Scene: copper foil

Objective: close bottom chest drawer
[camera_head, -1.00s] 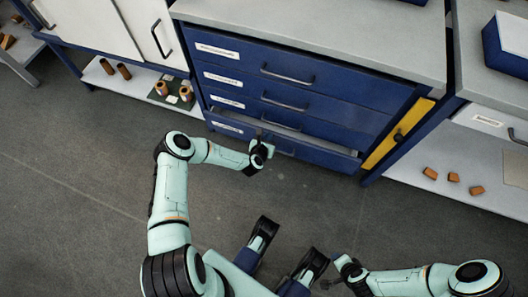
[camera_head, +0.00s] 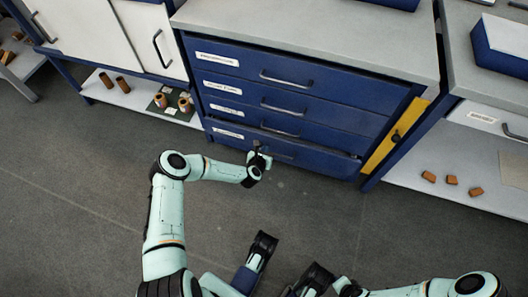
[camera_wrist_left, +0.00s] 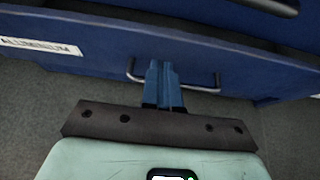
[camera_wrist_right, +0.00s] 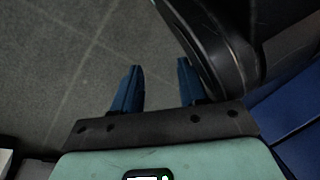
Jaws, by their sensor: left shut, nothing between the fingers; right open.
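The blue chest of drawers (camera_head: 300,90) stands at the top centre of the head view. Its bottom drawer (camera_head: 320,159) looks nearly flush with the drawers above; a narrow dark gap shows along its top edge. Contact is hard to tell. My right gripper (camera_wrist_right: 155,75) is open and empty, low over the floor.
A yellow panel (camera_head: 395,137) stands right of the chest. A bench with a low shelf (camera_head: 440,185) holding orange blocks is at the right. A white-doored cabinet (camera_head: 150,40) with spools below is at the left. Bare grey floor (camera_head: 80,190) lies in front.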

